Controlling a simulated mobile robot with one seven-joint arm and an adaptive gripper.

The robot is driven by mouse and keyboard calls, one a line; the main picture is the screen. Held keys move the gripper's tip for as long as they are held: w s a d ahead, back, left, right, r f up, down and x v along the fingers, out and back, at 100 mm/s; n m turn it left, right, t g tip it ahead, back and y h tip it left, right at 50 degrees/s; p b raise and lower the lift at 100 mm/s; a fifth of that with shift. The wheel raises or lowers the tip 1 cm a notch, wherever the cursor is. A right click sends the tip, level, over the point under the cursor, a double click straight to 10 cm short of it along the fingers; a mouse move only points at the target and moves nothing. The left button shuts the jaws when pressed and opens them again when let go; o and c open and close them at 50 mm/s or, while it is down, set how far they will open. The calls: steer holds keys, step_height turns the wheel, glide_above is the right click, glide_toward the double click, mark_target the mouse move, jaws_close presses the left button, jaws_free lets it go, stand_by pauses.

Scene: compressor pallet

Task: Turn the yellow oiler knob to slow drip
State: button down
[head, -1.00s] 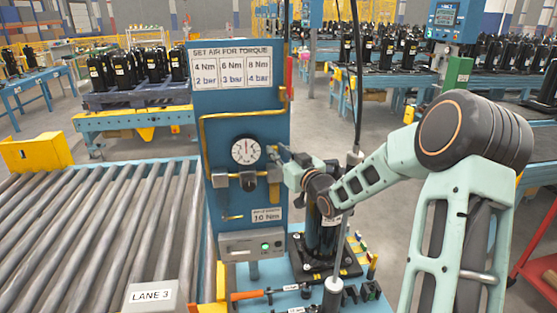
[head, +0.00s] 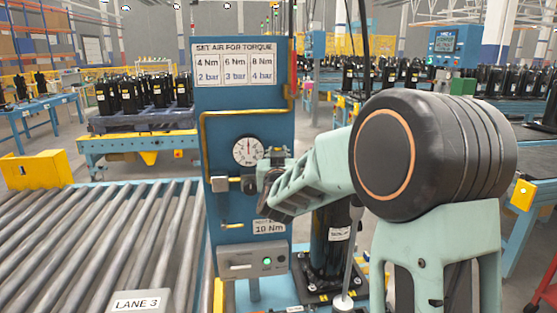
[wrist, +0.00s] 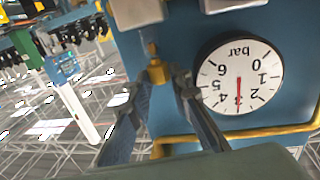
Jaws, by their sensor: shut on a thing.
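The yellow oiler knob (wrist: 158,73) shows in the wrist view as a small yellow fitting with a narrow stem, against the blue panel. My gripper (wrist: 161,84) has one finger on each side of it and is shut on it. The fingers cover part of its sides, so its turned position cannot be told. In the head view my gripper (head: 268,172) is at the panel's right side, just right of and below the gauge, and hides the knob.
A round pressure gauge (head: 248,151), also large and upside down in the wrist view (wrist: 240,76), sits on the blue panel (head: 228,115), needle near 3. A yellow pipe (head: 203,135) runs beside it. A roller conveyor (head: 100,235) lies left. A black compressor (head: 325,250) stands below my arm.

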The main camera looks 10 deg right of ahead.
steer(key=shift+a+h, duration=0.1)
steer(key=shift+h, duration=0.2)
stand_by(0.4)
steer(key=c, duration=1.8)
jaws_free()
steer(key=shift+r, duration=0.1)
steer(key=shift+o, duration=0.2)
steer(key=s+a, duration=0.1)
steer(key=s, duration=0.7)
